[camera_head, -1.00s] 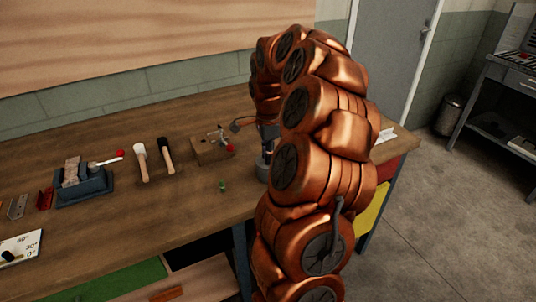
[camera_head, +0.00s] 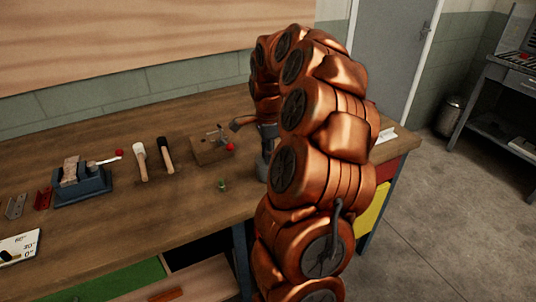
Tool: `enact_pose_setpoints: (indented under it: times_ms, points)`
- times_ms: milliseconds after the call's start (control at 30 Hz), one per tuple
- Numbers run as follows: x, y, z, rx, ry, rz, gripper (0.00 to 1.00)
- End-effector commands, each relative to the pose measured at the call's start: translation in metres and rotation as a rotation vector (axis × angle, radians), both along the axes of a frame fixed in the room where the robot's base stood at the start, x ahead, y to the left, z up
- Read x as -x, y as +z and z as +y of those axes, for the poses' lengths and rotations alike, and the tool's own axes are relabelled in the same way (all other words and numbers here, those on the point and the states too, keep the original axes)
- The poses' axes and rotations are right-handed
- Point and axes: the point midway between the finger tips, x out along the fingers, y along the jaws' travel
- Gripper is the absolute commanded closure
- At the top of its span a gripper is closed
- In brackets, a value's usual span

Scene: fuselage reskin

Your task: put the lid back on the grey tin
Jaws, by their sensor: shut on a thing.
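My gripper (camera_head: 267,131) is at the end of my copper arm, pointing down over the right part of the workbench. It is shut, and my arm's links hide much of it. A grey shape that looks like the grey tin (camera_head: 262,167) shows below it, partly behind my arm. The lid is not clear to see; what is between the fingers is hidden or too small to make out. I cannot tell whether the lid touches the tin.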

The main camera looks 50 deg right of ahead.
Motion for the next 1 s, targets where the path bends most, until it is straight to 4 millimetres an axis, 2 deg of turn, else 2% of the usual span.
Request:
enact_pose_setpoints:
  times_ms: [467, 500, 700, 800, 1000]
  points:
    - [-0.0001, -0.0001, -0.0001, 0.0, 0.0, 0.0, 1.0]
    - [-0.0001, -0.0001, -0.0001, 0.0, 0.0, 0.0, 0.79]
    - [-0.0001, -0.0002, 0.0, 0.0, 0.0, 0.0, 0.58]
    - [-0.0001, -0.0002, 0.0, 0.0, 0.0, 0.0, 0.5]
    - [-0.0001, -0.0002, 0.0, 0.0, 0.0, 0.0, 0.48]
